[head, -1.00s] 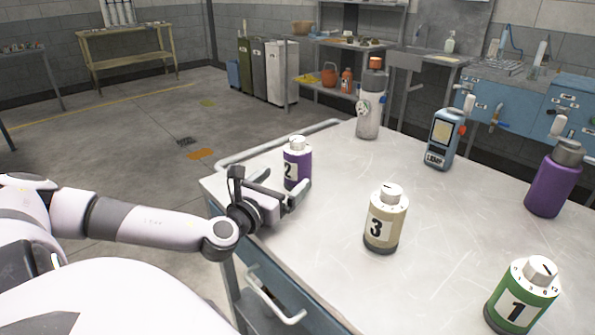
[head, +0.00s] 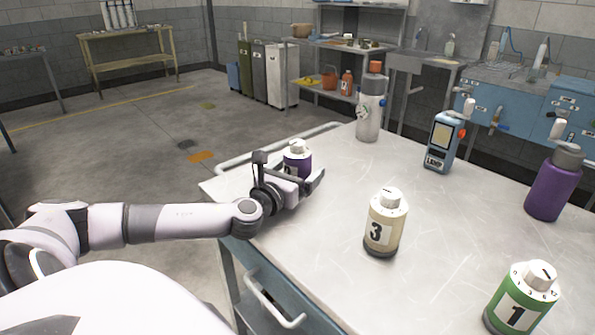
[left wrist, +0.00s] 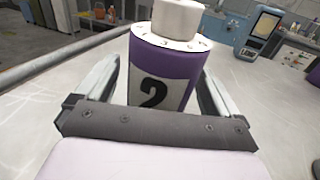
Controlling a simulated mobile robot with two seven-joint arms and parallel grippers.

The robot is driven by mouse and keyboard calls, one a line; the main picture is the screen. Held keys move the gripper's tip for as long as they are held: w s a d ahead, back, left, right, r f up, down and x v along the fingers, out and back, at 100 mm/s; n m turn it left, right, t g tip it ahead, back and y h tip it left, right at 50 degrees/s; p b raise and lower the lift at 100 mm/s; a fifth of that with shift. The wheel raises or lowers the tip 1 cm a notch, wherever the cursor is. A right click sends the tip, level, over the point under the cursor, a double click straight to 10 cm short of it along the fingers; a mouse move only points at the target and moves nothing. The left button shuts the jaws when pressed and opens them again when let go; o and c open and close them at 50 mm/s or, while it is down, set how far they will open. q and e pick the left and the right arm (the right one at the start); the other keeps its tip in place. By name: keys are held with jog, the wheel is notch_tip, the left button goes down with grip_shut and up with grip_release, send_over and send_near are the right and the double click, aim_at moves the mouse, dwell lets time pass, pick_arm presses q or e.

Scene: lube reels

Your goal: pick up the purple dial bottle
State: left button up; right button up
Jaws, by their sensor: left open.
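The purple dial bottle (head: 297,158) has a white dial cap and stands upright near the left edge of the table. In the left wrist view the bottle (left wrist: 162,72) shows its label with a black 2. My left gripper (head: 304,176) is open, level with the bottle, with one finger on each side of it. In the left wrist view the fingers (left wrist: 160,95) flank the bottle, and small gaps seem to show on both sides. The bottle's lower part is hidden by the gripper. My right gripper is not in view.
On the table (head: 320,265) stand a beige dial bottle 3 (head: 385,223), a green dial bottle 1 (head: 522,298), a purple flask (head: 555,184), a blue handheld meter (head: 441,141) and a grey bottle with an orange cap (head: 371,103). A rail (head: 235,160) runs along the table's left edge.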

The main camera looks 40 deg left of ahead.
pick_arm(q)
jog(key=c, duration=1)
jog(key=shift+c, duration=1.3)
jog(key=shift+r, duration=0.1)
